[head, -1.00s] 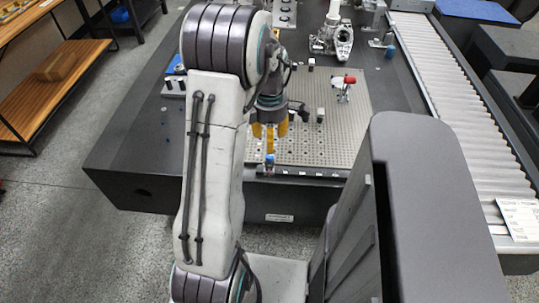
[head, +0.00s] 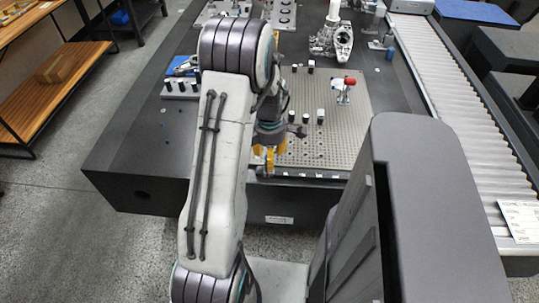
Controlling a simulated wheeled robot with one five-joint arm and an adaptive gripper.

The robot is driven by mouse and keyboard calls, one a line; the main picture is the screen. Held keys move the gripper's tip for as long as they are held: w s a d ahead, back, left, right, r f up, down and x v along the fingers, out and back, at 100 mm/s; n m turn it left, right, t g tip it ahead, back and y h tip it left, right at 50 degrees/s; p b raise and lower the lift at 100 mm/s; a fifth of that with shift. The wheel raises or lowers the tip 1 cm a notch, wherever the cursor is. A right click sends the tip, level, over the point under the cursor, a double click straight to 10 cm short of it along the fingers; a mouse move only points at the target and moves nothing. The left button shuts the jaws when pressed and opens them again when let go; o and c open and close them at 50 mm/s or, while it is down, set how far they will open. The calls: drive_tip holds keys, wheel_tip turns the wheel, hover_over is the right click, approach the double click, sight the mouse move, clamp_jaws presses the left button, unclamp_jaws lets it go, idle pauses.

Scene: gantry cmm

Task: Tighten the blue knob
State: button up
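My gripper (head: 270,152) points down at the front left edge of the perforated plate, partly behind my arm. Its yellow fingers show, but I cannot tell how far apart they are. A small grey fitting (head: 263,172) shows just below the fingers at the plate's edge. The blue knob seen there earlier is not visible now; the fingers cover that spot. I cannot tell whether they touch or grip it. Another small blue piece (head: 389,53) is on a grey bracket at the back right.
The perforated plate (head: 320,148) carries several small dark and white-topped cylinders and a red-ended part (head: 349,82). A metal casting (head: 331,42) stands behind. A blue-and-grey fixture (head: 182,84) is at left. A roller conveyor (head: 450,100) runs along the right.

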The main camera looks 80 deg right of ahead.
drive_tip(key=shift+o, duration=0.2)
clamp_jaws()
idle(0.3)
drive_tip(key=shift+m, duration=0.4)
drive_tip(key=shift+m+b, duration=0.6)
drive_tip(key=shift+m, duration=1.8)
drive_tip(key=shift+c, duration=0.2)
unclamp_jaws()
